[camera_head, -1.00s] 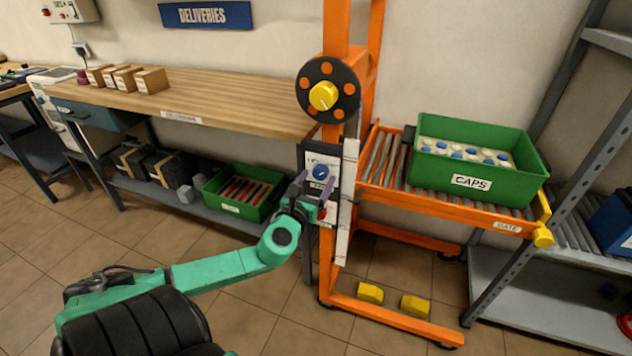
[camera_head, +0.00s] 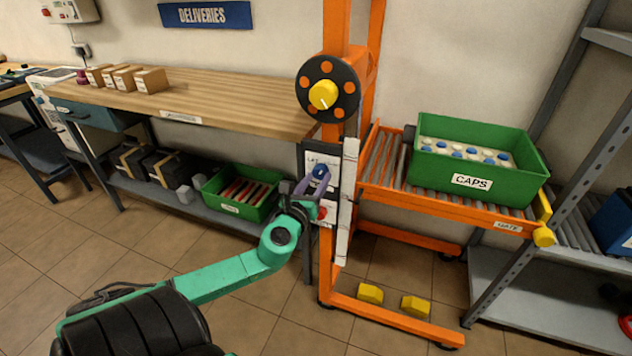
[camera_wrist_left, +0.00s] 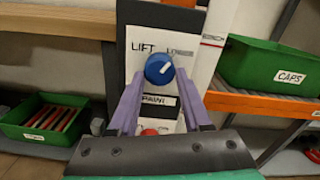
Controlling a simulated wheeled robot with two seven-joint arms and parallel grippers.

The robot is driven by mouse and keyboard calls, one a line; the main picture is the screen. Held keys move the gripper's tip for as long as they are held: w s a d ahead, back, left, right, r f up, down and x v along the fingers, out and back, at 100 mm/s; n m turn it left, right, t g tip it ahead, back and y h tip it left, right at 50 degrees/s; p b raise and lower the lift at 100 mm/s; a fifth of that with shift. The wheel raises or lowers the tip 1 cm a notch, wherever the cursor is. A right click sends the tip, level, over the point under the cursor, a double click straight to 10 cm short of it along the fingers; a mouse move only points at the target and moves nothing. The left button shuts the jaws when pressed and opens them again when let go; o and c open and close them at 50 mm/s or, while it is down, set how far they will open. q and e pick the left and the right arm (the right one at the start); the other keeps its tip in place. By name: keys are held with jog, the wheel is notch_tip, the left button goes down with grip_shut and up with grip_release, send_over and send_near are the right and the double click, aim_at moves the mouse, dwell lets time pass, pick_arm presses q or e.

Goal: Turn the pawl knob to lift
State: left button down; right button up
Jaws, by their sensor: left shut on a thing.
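The blue pawl knob (camera_wrist_left: 159,68) is on a white panel (camera_wrist_left: 135,62) on the orange lift's post. The panel reads LIFT at the upper left of the knob and PAWL below it; the label at the upper right is hard to read. The knob's pale mark points to the upper right in the left wrist view. My left gripper (camera_head: 316,182) is shut on the knob, with a purple finger on either side of it. The knob also shows in the head view (camera_head: 320,171), partly hidden by the fingers. My right gripper is not in view.
A red button (camera_wrist_left: 150,132) sits below the knob, partly hidden. A black wheel with a yellow hub (camera_head: 323,95) is above. A green CAPS crate (camera_head: 475,192) stands on the roller platform at right. A wooden bench (camera_head: 230,105) is at left.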

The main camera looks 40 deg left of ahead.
pick_arm(q)
jog(key=n, duration=0.4)
jog(key=shift+n+b, duration=0.4)
jog(key=n, duration=0.3)
jog(key=shift+d+r+n, duration=0.1)
jog(key=shift+n, duration=0.2)
jog(key=n, duration=0.3)
jog(key=shift+r+n, duration=0.1)
jog(key=shift+n, duration=1.9)
jog(key=shift+c, duration=1.7)
grip_release()
